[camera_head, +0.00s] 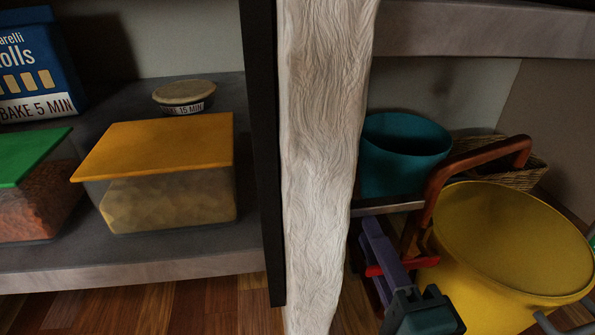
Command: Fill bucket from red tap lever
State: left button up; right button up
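A large yellow bucket (475,295) stands at the lower right, with its open top facing up. Its inside looks plain dark yellow, and I cannot tell whether it holds water. A brown-red spout (430,198) rises beside the bucket's left rim and bends right, its end above the bucket's far side. The red lever (410,264) is low beside the spout's foot, partly covered by my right gripper (372,232). The gripper's purple-grey fingers lie across or against the lever. I cannot tell whether they are closed on it. My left gripper does not show.
A pale wooden post (323,150) divides the view. A teal bucket (400,150) and a wicker basket (497,160) stand behind the spout. On the left shelf (130,262) are a yellow-lidded box (165,200), a green-lidded box (40,200), a small tub (184,95) and a blue packet (35,60).

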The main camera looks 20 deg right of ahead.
grip_shut()
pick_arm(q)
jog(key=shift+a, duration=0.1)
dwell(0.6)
